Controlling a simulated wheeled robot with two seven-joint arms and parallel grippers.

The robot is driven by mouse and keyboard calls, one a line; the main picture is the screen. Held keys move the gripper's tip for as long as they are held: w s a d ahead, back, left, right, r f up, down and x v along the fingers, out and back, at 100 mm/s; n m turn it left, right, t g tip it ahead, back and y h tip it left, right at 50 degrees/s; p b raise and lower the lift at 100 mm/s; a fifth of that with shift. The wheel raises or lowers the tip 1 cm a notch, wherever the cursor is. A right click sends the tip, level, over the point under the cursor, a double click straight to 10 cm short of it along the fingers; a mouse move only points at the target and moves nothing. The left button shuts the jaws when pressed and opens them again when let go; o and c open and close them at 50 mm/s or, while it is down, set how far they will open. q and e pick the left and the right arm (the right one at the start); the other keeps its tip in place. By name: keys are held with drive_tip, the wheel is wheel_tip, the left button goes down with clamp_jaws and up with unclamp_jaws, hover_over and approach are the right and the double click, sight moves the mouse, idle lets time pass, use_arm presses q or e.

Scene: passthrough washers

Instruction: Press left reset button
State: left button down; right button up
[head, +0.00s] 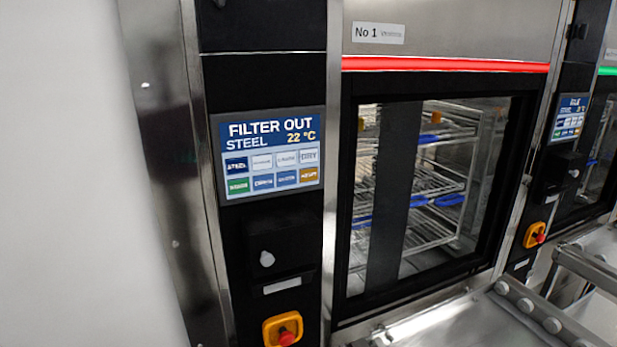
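The left washer's control screen (270,155) is lit on a black column and reads "FILTER OUT", "STEEL" and "22 °C". Below the text are two rows of small buttons. They include a green button (238,186) at lower left and an amber button (309,175) at lower right, whose labels are too small to read surely. Below the screen is a small pale round knob or button (267,259) on a black box. Lower still is a red push button (287,338) on a yellow-orange housing. I cannot tell which is the reset button. Neither gripper is in view.
The washer's glass door (430,190) is closed, with racks inside and a red light bar (440,65) above. A metal roller conveyor (530,310) projects at lower right. A second washer with its own screen (569,118) and green light stands at right.

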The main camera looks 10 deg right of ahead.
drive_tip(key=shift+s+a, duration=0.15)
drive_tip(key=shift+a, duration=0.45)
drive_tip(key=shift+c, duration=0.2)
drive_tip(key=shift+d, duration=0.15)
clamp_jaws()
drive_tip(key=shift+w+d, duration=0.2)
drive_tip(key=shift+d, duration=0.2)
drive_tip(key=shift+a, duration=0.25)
